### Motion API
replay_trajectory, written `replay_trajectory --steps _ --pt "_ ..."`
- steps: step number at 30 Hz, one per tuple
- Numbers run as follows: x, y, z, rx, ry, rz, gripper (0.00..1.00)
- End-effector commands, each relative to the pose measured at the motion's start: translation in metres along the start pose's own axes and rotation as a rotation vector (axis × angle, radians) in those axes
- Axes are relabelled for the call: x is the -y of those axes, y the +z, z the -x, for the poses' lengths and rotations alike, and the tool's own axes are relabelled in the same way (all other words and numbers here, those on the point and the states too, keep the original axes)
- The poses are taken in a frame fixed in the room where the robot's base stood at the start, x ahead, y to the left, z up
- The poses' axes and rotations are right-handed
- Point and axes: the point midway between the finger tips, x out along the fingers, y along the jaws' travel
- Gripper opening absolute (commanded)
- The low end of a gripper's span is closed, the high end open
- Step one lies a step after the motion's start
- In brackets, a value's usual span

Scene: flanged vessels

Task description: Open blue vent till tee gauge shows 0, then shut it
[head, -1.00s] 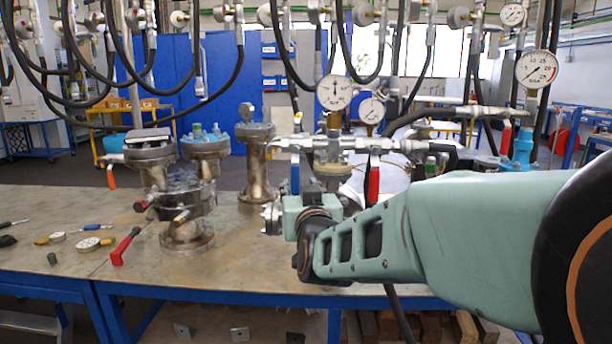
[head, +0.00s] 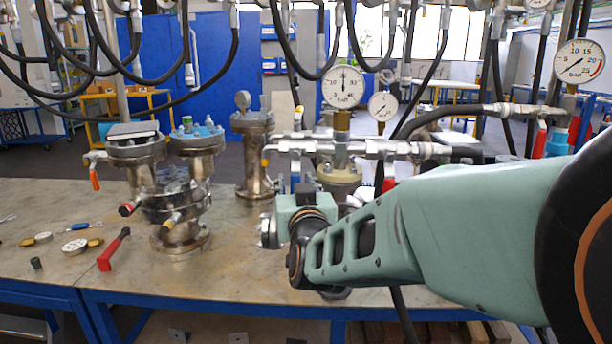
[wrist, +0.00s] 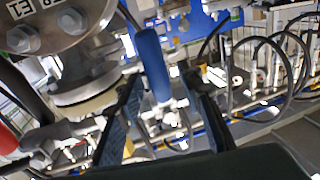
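The blue vent handle (wrist: 152,62) hangs between the two fingers of my gripper (wrist: 160,80) in the wrist view. The fingers stand apart, with a gap on the right side of the handle; contact on the left cannot be told. In the head view only a bit of the blue handle (head: 295,183) shows below the pipe, above my gripper (head: 298,200). The tee gauge (head: 343,87) stands upright on the tee (head: 341,150). Its needle points about straight up, near mid-scale, not at 0.
A red handle (head: 379,180) hangs right of the tee. A smaller gauge (head: 382,106) stands behind, and a large gauge (head: 579,61) is at the upper right. Flanged vessels (head: 172,200) stand on the bench to the left.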

Motion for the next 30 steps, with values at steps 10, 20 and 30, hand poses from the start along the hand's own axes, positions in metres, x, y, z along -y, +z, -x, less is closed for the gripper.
replay_trajectory --steps 10,20,30 --pt "0.0007 -0.0002 0.0010 -0.001 0.000 0.000 0.34" --pt "0.0006 -0.0003 0.0009 -0.001 0.000 0.000 0.03" --pt "0.0006 -0.0004 0.0008 -0.001 0.000 0.000 0.00"
